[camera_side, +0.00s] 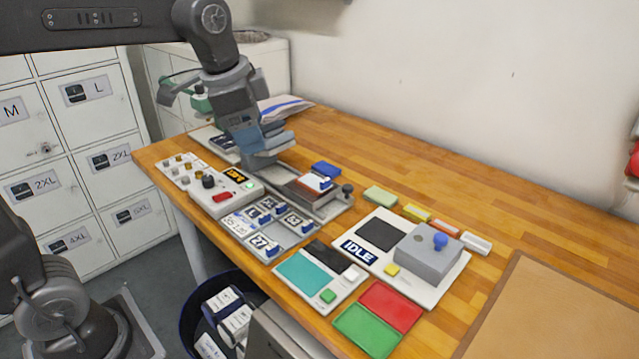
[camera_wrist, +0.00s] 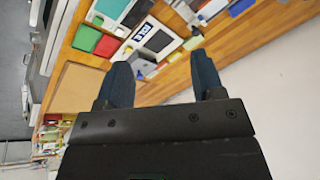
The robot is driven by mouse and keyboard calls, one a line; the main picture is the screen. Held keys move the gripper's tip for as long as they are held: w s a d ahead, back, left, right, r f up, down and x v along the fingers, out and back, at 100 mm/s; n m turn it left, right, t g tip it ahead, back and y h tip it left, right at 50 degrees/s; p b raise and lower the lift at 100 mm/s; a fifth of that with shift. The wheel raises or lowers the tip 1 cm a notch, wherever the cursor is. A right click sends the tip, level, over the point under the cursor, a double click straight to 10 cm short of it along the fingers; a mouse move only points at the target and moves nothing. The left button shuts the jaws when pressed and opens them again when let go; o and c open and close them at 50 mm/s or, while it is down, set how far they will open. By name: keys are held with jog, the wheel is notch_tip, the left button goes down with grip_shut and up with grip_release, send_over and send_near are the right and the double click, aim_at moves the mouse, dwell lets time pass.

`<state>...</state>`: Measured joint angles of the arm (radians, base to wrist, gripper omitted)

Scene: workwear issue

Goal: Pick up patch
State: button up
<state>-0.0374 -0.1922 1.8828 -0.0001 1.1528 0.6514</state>
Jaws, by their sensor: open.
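My gripper (camera_side: 262,160) is in the side view, above the back part of the table behind the control box. In the wrist view its two dark fingers (camera_wrist: 160,80) stand wide apart with nothing between them. Several small numbered pieces with blue tabs, which look like patches (camera_side: 265,245), sit in a grey tray (camera_side: 285,242) at the table's front left. Another small white and blue piece (camera_side: 318,181) lies on a red-edged block (camera_side: 305,190) to the right of my gripper. I cannot tell which piece is the patch meant.
A grey block with a blue knob (camera_side: 428,252) sits on a white board marked IDLE. Teal, red (camera_side: 392,305) and green (camera_side: 367,331) pads lie in front. The back right of the wooden table is clear.

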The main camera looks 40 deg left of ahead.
jog(key=w+a+m+g, duration=0.2)
jog(key=w+m, duration=0.3)
jog(key=w, duration=0.6)
jog(key=m+g, duration=0.1)
jog(key=m, duration=0.5)
send_over(325, 180)
jog(key=f, duration=1.5)
jog(key=shift+a, duration=0.35)
jog(key=shift+d+f, duration=0.15)
jog(key=shift+f, duration=1.2)
jog(key=shift+d+f, duration=0.1)
jog(key=shift+f, duration=1.25)
jog(key=shift+c, duration=0.3)
jog(key=shift+r, duration=0.1)
jog(key=c, duration=1)
